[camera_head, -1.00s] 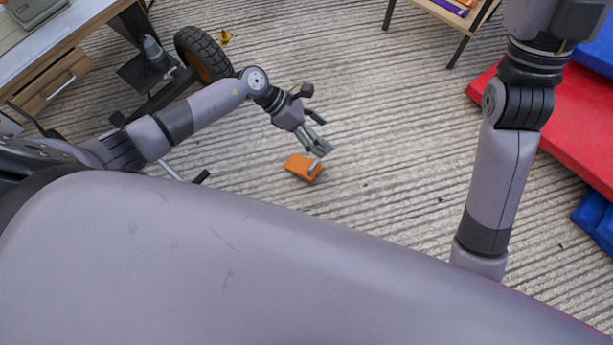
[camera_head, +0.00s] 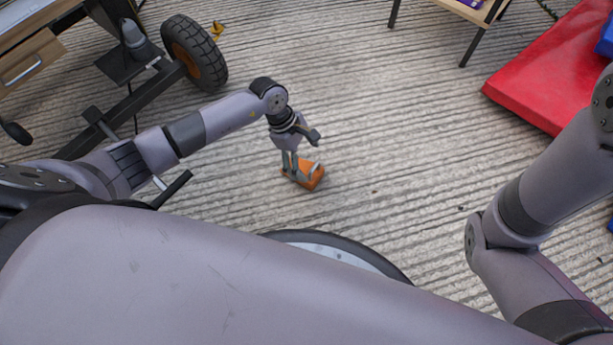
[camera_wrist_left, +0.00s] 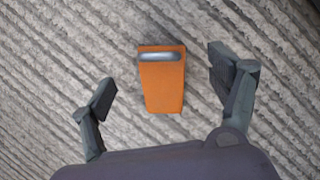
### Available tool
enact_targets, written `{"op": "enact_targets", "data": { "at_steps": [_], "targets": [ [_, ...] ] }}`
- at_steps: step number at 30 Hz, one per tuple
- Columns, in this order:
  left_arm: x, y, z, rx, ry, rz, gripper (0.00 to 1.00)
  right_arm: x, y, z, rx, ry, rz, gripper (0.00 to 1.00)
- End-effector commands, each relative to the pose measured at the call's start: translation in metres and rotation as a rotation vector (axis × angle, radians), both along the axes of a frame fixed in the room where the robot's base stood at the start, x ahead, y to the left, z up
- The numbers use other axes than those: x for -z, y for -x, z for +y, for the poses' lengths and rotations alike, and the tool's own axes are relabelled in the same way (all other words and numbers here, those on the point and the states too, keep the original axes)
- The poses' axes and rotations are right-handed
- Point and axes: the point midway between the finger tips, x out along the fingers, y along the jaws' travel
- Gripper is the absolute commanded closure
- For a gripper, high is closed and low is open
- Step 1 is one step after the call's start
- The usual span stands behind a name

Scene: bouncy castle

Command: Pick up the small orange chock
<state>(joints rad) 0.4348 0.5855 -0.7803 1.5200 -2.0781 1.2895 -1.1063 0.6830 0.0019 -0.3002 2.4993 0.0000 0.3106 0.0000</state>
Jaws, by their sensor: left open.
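The small orange chock (camera_head: 314,178) lies on the ribbed concrete floor. In the left wrist view the chock (camera_wrist_left: 162,92) sits between the two fingers, with a grey metal bar across its upper end. My left gripper (camera_head: 302,170) points down at the chock, and its fingers partly cover it in the head view. In the left wrist view the left gripper (camera_wrist_left: 160,92) is open, with floor visible between each finger and the chock. My right gripper is out of view; only part of my right arm shows at the right.
A black wheel with an orange hub (camera_head: 194,52) and its frame stand at the upper left, beside a wooden workbench (camera_head: 35,60). A red mat (camera_head: 550,75) lies at the upper right. A table with dark legs (camera_head: 480,35) stands at the top. The floor around the chock is clear.

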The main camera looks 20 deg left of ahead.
Motion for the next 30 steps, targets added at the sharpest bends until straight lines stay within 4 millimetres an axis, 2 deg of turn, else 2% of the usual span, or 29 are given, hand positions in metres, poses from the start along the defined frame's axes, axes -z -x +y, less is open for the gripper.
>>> {"op": "enact_targets", "data": {
  "at_steps": [1, 3, 13, 24, 30],
  "targets": [
    [0.016, 0.001, -0.005, 0.0, 0.003, 0.003, 0.18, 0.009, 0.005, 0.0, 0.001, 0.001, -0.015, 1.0],
    [0.024, 0.001, -0.008, -0.001, 0.002, 0.001, 0.18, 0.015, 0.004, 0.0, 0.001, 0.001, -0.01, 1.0],
    [0.037, 0.001, -0.015, -0.001, 0.001, 0.001, 0.18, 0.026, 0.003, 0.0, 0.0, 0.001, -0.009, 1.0],
    [0.077, 0.002, -0.033, -0.001, 0.003, 0.003, 0.18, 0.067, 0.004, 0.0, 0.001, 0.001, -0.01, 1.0],
    [0.077, 0.002, -0.035, -0.001, 0.001, 0.002, 0.18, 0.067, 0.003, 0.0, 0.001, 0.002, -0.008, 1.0]
  ]
}}
